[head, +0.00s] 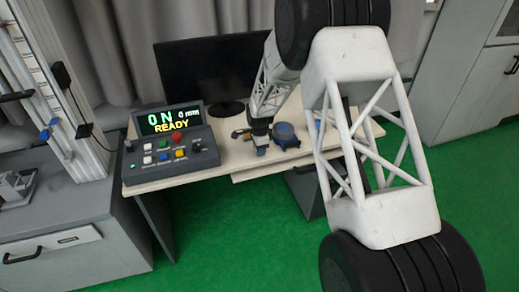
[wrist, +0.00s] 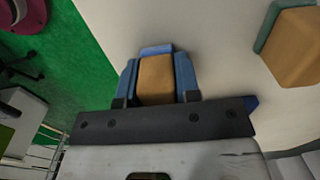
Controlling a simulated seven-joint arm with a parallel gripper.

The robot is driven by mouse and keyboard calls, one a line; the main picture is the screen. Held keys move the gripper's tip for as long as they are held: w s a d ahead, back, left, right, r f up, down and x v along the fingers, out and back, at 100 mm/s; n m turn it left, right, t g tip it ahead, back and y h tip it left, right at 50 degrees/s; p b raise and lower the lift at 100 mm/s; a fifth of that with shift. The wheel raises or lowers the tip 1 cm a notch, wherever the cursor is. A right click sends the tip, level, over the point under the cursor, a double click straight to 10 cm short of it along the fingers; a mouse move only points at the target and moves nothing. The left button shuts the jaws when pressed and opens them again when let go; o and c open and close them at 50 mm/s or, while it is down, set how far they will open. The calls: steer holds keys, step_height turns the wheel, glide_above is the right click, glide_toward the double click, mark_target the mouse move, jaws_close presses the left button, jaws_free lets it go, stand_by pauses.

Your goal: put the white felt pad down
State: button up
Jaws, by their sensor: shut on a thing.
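My gripper (head: 261,144) is over the desk top, just right of the control box. In the wrist view my gripper (wrist: 157,85) has its blue fingers shut on a tan block (wrist: 156,78), one finger on each side. A blue edge shows at the block's far end. I cannot tell from the head view whether the block touches the desk. I cannot make out a white felt pad in either view; the held piece looks tan, not white.
The pale desk (head: 160,180) holds a control box (head: 170,145) reading "0 N 0 mm READY", a dark monitor (head: 205,70) and a blue round object (head: 286,134). Another tan block with a green side (wrist: 297,45) is at the wrist view's right. A test tower (head: 55,80) stands left.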

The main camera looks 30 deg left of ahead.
steer(key=shift+f, duration=0.15)
steer(key=o, duration=1)
steer(key=shift+c, duration=0.2)
step_height(320, 180, up, 12)
steer(key=shift+r, duration=0.15)
stand_by(0.6)
stand_by(0.4)
